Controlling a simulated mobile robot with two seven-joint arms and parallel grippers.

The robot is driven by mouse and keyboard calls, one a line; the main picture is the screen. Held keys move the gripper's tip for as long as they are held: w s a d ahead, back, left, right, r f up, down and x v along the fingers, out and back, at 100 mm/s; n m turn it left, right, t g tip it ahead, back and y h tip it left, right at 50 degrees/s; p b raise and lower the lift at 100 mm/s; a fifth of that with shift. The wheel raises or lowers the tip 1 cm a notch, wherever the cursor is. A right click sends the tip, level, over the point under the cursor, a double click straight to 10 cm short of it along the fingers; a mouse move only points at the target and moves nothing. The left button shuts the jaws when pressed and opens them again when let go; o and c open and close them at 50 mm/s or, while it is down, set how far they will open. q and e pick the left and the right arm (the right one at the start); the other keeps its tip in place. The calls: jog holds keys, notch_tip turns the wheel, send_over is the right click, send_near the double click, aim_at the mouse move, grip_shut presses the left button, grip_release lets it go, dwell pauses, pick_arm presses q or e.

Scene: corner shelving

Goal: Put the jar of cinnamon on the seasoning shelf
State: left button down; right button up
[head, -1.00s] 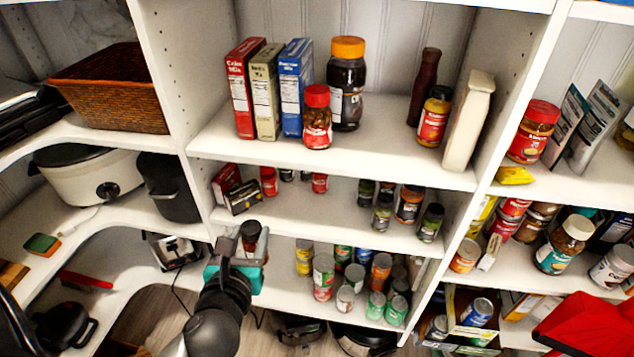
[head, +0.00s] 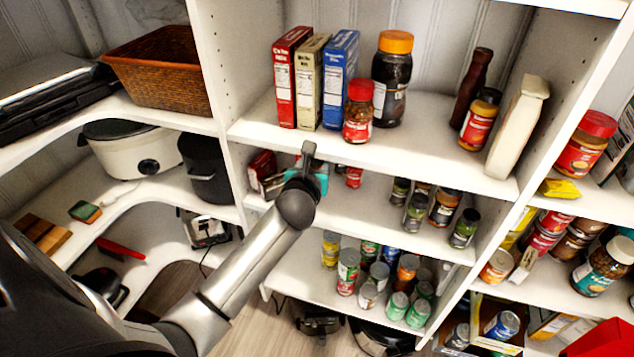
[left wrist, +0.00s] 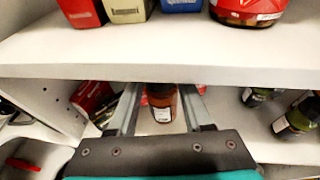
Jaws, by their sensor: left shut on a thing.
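My left gripper (head: 312,172) is at the front of the middle shelf (head: 350,213), the one with small spice jars, just below the front edge of the upper shelf. In the left wrist view its two fingers (left wrist: 160,108) are shut on a small jar (left wrist: 162,104) with reddish-brown contents and a pale label, taken as the cinnamon. The jar looks upright, its top close below the upper shelf's edge. In the head view my gripper mostly hides it. My right gripper is not in view.
The upper shelf (head: 420,150) holds boxes and larger jars. Red boxes (left wrist: 92,98) are left of my gripper on the middle shelf. Several spice jars (head: 417,212) stand at its right, with bare shelf between. A side panel (head: 222,80) bounds the left.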

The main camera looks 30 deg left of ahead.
pick_arm(q)
jog(key=shift+w+f+b, duration=0.2)
jog(key=shift+f+b, duration=0.05)
jog(key=shift+f, duration=0.4)
jog(key=shift+w+f+b, duration=0.2)
jog(key=shift+f, duration=0.4)
notch_tip(320, 180, down, 4)
jog(key=shift+b, duration=0.7)
jog(key=shift+w+a+f, duration=0.1)
jog(key=shift+w+f, duration=0.05)
jog(key=shift+f, duration=0.05)
jog(key=shift+f, duration=0.2)
jog(key=shift+c, duration=1.6)
grip_release()
jog(key=shift+r, duration=0.15)
